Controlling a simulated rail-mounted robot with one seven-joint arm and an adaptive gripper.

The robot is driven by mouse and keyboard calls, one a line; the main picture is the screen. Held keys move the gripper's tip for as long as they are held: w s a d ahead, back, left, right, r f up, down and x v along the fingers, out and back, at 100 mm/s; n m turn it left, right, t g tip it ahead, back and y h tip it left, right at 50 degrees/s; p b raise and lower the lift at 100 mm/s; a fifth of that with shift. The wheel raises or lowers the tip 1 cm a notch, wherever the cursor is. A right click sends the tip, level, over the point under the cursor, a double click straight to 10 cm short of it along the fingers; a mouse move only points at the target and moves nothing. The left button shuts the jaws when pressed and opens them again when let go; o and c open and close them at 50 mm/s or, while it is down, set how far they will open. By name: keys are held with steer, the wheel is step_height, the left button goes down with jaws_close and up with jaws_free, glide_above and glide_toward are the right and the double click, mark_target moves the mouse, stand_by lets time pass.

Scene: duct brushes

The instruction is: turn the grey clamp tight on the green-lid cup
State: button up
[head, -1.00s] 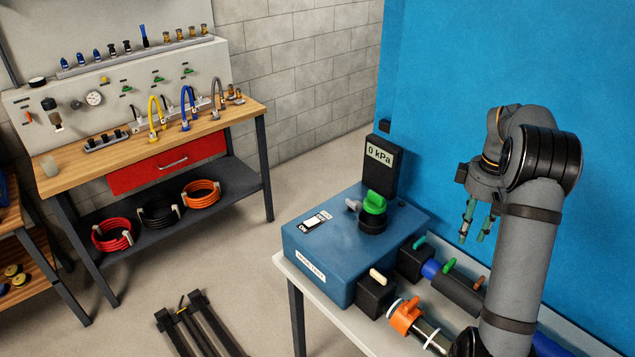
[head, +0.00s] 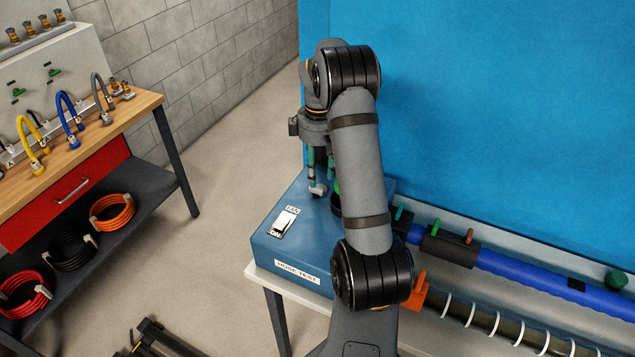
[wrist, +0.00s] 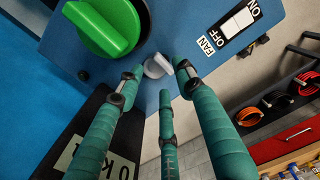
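Small gaps seem to show between fingertips and clamp. My gripper also shows in the head view (head: 318,180), pointing down.
The blue box (head: 272,245) carries a fan switch (head: 285,222) in front of the clamp. A dark gauge panel (wrist: 98,150) stands close to my fingers. Blue and ribbed hoses run right along the bench.

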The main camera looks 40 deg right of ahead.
mark_target(316, 192)
steer(key=shift+f+p, duration=0.3)
steer(key=shift+f, duration=2)
jaws_close()
